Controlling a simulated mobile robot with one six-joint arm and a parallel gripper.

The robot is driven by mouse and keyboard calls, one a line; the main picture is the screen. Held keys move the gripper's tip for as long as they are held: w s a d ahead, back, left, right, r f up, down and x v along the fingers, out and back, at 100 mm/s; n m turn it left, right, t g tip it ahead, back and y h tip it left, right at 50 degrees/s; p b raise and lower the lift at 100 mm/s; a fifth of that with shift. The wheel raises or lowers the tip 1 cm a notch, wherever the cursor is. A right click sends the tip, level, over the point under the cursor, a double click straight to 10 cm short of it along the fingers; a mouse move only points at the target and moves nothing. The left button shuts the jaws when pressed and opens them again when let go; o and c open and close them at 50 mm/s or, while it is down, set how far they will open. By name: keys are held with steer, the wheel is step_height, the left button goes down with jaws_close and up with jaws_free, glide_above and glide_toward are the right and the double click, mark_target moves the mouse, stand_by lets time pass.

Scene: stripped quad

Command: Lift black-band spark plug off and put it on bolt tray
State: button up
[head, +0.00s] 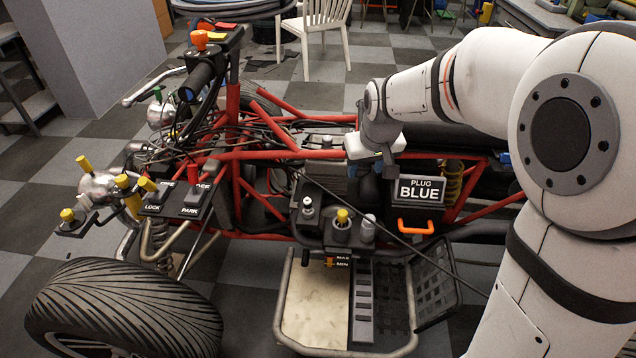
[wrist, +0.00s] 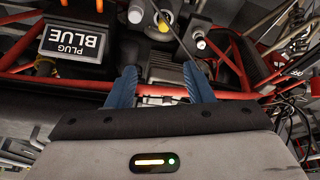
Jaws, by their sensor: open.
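My gripper (head: 372,160) hangs over the quad's red frame. In the wrist view its two blue fingers (wrist: 161,84) stand apart with nothing held between them. A pale plug-like piece (head: 308,208), a yellow-capped piece (head: 342,217) and a grey-topped piece (head: 368,224) stand in a dark block on the quad, below and left of the gripper. In the wrist view the yellow cap (wrist: 164,20) and a white tip (wrist: 201,43) lie beyond the fingers. I cannot make out a black band on any of them. I cannot tell which surface is the bolt tray.
A "PLUG BLUE" sign (head: 417,189) with an orange handle stands right of the gripper. Red frame tubes (head: 262,155) and a dark cable cross the area. A beige footboard (head: 313,302) with a slotted strip lies in front. A large tyre (head: 120,312) is at front left.

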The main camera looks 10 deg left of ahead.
mark_target(307, 199)
steer(key=w+a+f+b, duration=0.2)
steer(key=a+f, duration=0.2)
steer(key=f, duration=0.2)
steer(key=w+a+f+n+b, duration=0.1)
steer(key=w+a+f+b, duration=0.2)
steer(key=a+f, duration=0.2)
steer(key=w+a+f+n+y+b, duration=0.1)
steer(key=w+a+f+b, duration=0.1)
steer(key=f, duration=0.5)
steer(key=shift+w+a+f+b, duration=0.1)
steer(key=shift+w+a+b, duration=0.15)
steer(key=shift+a, duration=0.45)
steer(key=shift+w+a+f+b, duration=0.15)
steer(key=shift+w+a, duration=0.2)
steer(key=shift+a, duration=0.3)
steer(key=x, duration=0.1)
steer(key=b+x, duration=0.1)
steer(key=x, duration=0.1)
steer(key=b+x, duration=0.1)
steer(key=x, duration=0.1)
steer(key=shift+w+a+f, duration=0.1)
steer(key=shift+a, duration=0.3)
steer(key=shift+c, duration=0.6)
jaws_close()
